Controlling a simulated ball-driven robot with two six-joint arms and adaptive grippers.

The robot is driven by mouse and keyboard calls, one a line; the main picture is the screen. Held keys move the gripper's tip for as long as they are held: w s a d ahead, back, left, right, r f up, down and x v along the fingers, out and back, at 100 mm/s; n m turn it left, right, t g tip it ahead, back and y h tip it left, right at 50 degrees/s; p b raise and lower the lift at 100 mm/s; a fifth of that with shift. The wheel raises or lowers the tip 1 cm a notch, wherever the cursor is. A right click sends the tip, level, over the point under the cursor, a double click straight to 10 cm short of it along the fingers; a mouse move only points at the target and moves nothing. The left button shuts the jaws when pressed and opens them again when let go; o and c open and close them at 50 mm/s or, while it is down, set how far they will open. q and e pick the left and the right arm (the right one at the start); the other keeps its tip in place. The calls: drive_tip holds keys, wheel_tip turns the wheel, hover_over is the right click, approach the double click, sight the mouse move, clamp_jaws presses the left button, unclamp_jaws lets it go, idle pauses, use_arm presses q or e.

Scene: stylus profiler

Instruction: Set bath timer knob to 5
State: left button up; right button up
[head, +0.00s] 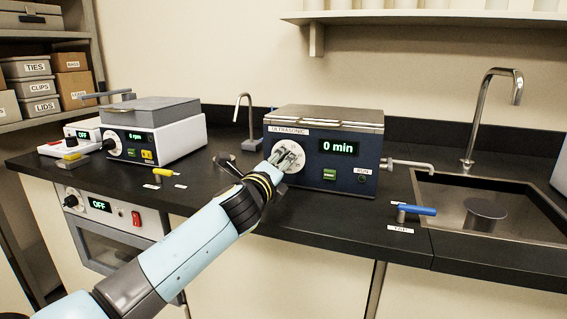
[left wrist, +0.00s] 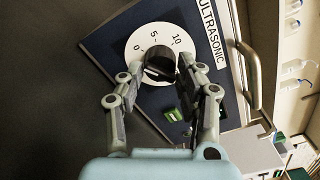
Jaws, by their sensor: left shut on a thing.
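The ultrasonic bath (head: 350,165) is a dark blue box with a grey lid on the black counter. Its green display (head: 339,147) reads "0 min". A white round dial is on its front, and the left wrist view shows this dial (left wrist: 137,42) with the marks 0, 5 and 10. The dark timer knob (left wrist: 160,63) is at the dial's middle. My left gripper (head: 287,156) is at the dial. In the left wrist view my left gripper (left wrist: 158,75) has its fingers on both sides of the knob, shut on it. I cannot read the knob's pointer. My right gripper is not in view.
A green button (head: 329,174) and a small dark button marked RUN (head: 362,180) are right of the dial. A drain tap (head: 408,165) sticks out right of the bath. A blue-handled lever (head: 416,210) and a sink (head: 500,215) lie further right. A white instrument (head: 165,135) stands left.

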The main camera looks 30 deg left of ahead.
use_arm(q)
clamp_jaws()
drive_tip(key=m, duration=0.4)
drive_tip(key=shift+m, duration=0.3)
drive_tip(key=m, duration=0.5)
drive_tip(key=o, duration=1)
unclamp_jaws()
drive_tip(key=p+v, duration=0.1)
drive_tip(key=v, duration=0.6)
drive_tip(key=shift+s, duration=0.4)
drive_tip(key=shift+s+d, duration=0.1)
drive_tip(key=shift+s, duration=0.05)
